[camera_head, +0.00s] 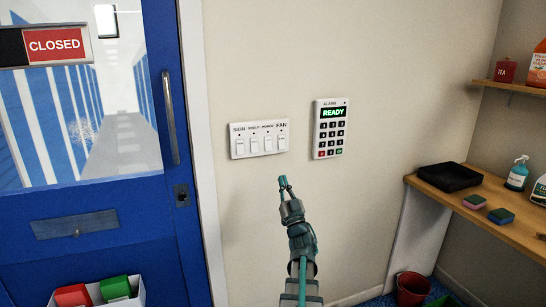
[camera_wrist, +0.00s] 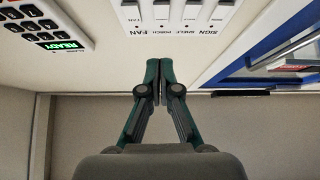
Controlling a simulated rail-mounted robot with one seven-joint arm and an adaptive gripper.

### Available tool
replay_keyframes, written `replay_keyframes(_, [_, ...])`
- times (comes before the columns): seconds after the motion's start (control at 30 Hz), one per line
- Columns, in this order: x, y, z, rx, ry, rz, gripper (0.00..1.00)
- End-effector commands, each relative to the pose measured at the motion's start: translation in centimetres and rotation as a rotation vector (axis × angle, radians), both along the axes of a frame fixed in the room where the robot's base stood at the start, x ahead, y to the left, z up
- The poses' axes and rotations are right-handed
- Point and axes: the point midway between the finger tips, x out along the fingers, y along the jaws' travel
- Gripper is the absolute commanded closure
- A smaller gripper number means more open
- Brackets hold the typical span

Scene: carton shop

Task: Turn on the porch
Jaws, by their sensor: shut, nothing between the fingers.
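A white switch panel (camera_head: 259,152) is on the wall right of the blue door. It has a row of rocker switches labelled SIGN, SHELF, PORCH and FAN from left to right. The porch switch (camera_head: 268,144) is third from the left. In the wrist view the panel is upside down at the top, with the porch switch (camera_wrist: 161,12) second from the left. I cannot tell the switch's on or off position. My gripper (camera_head: 284,184) is shut and empty, below the panel and apart from it. Its closed fingertips (camera_wrist: 159,68) point toward the panel in the wrist view.
An alarm keypad (camera_head: 329,128) showing READY is on the wall right of the panel. The blue door (camera_head: 100,225) with a CLOSED sign (camera_head: 55,44) is at left. A wooden shelf (camera_head: 490,218) with a black tray, sponges and bottles is at right.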

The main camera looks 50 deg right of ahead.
Motion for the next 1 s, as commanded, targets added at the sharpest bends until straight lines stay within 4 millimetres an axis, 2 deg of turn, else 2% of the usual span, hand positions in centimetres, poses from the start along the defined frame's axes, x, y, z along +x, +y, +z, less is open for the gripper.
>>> replay_keyframes(0.57, [0.2, 0.1, 0.5, 0.003, -0.019, 0.021, 1.0])
replay_keyframes(0.77, [1.4, -0.8, 1.7, 0.003, -0.019, 0.021, 1.0])
replay_keyframes(1.0, [4.2, -2.7, 4.3, 0.004, -0.019, 0.022, 1.0])
